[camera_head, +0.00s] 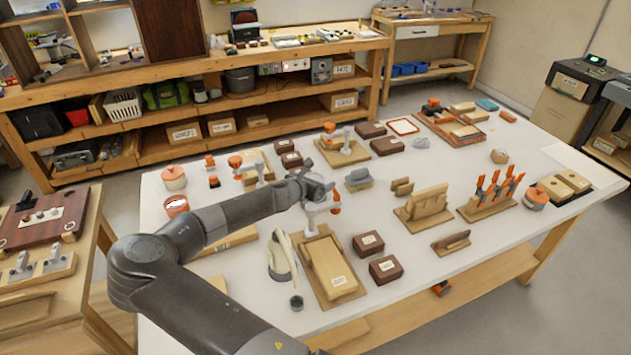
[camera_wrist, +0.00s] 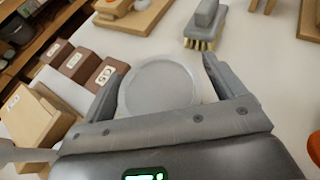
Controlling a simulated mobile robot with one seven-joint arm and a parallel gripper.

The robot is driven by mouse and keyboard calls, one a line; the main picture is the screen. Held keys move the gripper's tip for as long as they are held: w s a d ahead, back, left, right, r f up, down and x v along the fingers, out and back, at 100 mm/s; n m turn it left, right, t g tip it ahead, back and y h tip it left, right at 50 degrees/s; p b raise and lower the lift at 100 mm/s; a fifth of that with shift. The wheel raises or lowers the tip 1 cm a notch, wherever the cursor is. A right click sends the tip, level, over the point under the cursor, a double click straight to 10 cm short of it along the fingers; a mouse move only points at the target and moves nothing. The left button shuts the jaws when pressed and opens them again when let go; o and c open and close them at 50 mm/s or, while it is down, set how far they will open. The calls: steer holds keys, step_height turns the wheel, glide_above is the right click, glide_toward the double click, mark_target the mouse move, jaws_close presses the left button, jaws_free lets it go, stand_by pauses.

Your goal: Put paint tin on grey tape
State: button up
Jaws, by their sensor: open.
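A round grey lid-like top, which I take to be the paint tin (camera_wrist: 160,86), shows in the wrist view between the fingers of my gripper (camera_wrist: 158,88). The fingers are open, one on each side of it. I cannot tell whether they touch it, and its sides are hidden below the rim. In the head view my gripper (camera_head: 318,188) is over the middle left of the white table, and my arm hides the tin. I cannot pick out the grey tape with certainty in either view.
A grey brush (camera_wrist: 205,25) stands beyond the tin; it also shows in the head view (camera_head: 358,179). Brown labelled boxes (camera_wrist: 78,63) are at the left in the wrist view. An orange-handled clamp (camera_head: 335,203) is close to my gripper. Free table (camera_head: 450,170) lies toward the right.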

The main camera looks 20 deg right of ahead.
steer(key=v, duration=1.2)
stand_by(0.4)
